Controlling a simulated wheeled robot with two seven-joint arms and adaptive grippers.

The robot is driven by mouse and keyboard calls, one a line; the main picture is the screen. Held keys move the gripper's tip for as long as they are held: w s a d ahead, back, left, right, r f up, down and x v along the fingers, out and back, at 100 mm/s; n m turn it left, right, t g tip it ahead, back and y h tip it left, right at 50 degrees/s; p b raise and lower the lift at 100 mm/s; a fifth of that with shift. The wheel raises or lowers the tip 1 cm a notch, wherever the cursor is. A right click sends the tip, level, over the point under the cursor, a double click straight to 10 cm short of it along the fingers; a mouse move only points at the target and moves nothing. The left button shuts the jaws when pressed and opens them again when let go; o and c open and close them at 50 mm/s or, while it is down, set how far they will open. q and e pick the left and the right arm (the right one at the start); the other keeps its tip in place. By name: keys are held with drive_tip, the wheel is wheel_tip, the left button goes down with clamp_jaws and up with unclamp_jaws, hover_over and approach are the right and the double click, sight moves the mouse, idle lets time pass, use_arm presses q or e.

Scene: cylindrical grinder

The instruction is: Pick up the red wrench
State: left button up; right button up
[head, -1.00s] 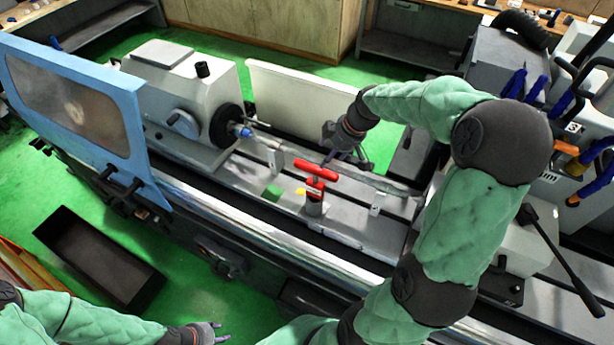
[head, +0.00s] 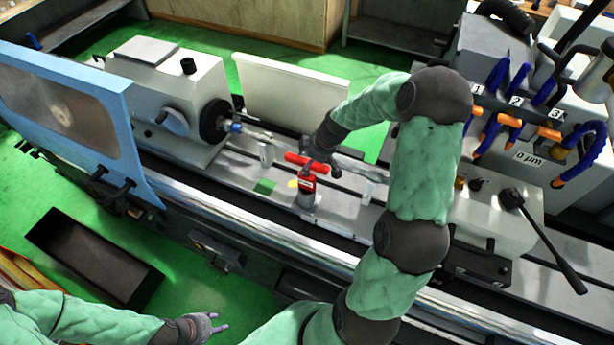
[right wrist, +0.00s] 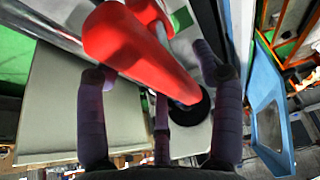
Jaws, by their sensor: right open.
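The red wrench (head: 294,158) has a T-shaped bar handle and stands upright on the grinder bed, its lower part at a short grey post (head: 306,199). My right gripper (head: 316,164) is at the bar's right side and partly hides it. In the right wrist view the red wrench (right wrist: 145,55) runs as a thick bar between the fingers of my right gripper (right wrist: 152,76). Those fingers are spread and open around it; I cannot tell if any touches. My left gripper (head: 220,322) is open and empty at the lower left, away from the wrench.
The blue-framed guard door (head: 125,140) stands at left. The white headstock (head: 165,95) with its black chuck is left of the wrench. The tailstock's black lever (head: 545,240) juts out at right. A black bin (head: 90,258) sits on the floor.

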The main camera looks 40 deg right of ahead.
drive_tip(key=shift+w+a+f, duration=0.1)
drive_tip(key=shift+w+f, duration=0.05)
drive_tip(key=shift+f, duration=0.1)
clamp_jaws()
drive_tip(key=shift+r, duration=0.1)
